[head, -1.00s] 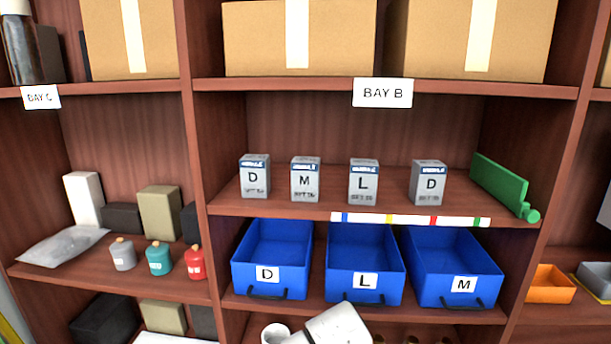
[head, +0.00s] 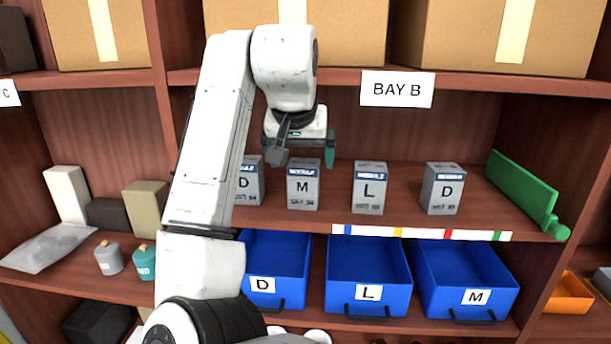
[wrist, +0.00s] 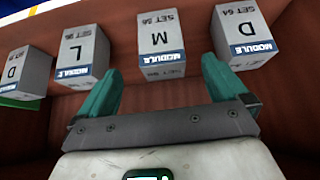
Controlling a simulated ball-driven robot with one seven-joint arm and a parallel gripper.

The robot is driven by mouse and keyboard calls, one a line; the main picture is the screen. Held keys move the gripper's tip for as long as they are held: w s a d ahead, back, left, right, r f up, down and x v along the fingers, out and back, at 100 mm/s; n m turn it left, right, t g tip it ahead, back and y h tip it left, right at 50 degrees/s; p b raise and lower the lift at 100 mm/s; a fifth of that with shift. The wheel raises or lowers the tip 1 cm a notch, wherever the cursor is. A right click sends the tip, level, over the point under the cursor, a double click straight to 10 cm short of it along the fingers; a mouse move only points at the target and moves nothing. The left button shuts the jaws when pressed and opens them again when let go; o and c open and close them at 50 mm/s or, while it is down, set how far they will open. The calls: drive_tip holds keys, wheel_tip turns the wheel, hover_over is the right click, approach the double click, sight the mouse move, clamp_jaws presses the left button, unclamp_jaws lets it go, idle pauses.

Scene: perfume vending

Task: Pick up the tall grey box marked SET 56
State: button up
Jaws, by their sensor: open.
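Four tall grey boxes stand in a row on the middle shelf: a left D box (head: 249,182), an M box (head: 304,185), an L box (head: 370,188) and a right D box (head: 442,189).
Blue bins (head: 368,265) marked D, L and M sit below the boxes. A green divider (head: 522,188) stands at the shelf's right end. Cardboard boxes (head: 500,40) fill the shelf above. The shelf is bare between the boxes.

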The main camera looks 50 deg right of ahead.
sight(304, 179)
drive_tip(key=shift+w+d+r, duration=0.15)
drive_tip(key=shift+w+d, duration=0.1)
drive_tip(key=shift+w, duration=0.05)
drive_tip(key=p+x, duration=0.2)
drive_tip(key=x, duration=0.8)
drive_tip(key=shift+r, duration=0.1)
drive_tip(key=c, duration=1.2)
drive_tip(key=shift+d+r, duration=0.1)
